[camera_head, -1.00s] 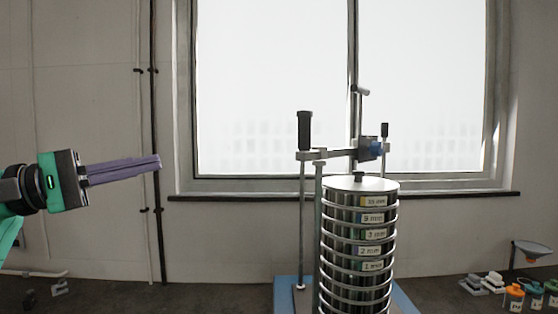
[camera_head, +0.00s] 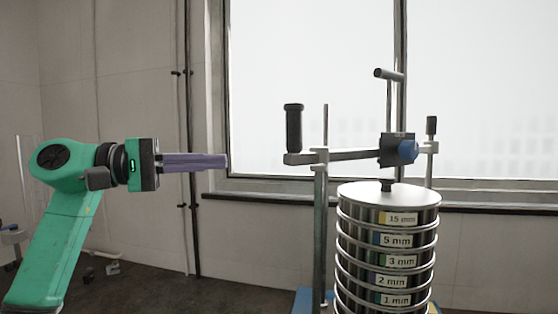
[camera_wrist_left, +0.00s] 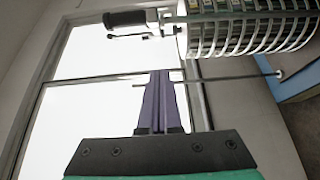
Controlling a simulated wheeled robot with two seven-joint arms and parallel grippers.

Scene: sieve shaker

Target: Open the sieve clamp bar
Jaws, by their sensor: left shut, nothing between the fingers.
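The clamp bar (camera_head: 350,156) lies across the top of the sieve shaker, above the sieve stack (camera_head: 388,245). A black upright handle (camera_head: 293,128) stands at its left end. A dark block with a blue knob (camera_head: 408,151) sits on the bar above the stack's lid. My left gripper (camera_head: 227,161) is shut and empty, to the left of the handle and apart from it, at about bar height. In the left wrist view the shut purple fingers (camera_wrist_left: 160,75) point up, with the handle (camera_wrist_left: 126,18) and the sieve stack (camera_wrist_left: 250,30) beyond. My right gripper is out of view.
A window (camera_head: 310,90) is behind the shaker. Upright rods (camera_head: 320,230) flank the stack, and a T-shaped screw handle (camera_head: 390,75) rises above the bar. The space between my left gripper and the black handle is clear.

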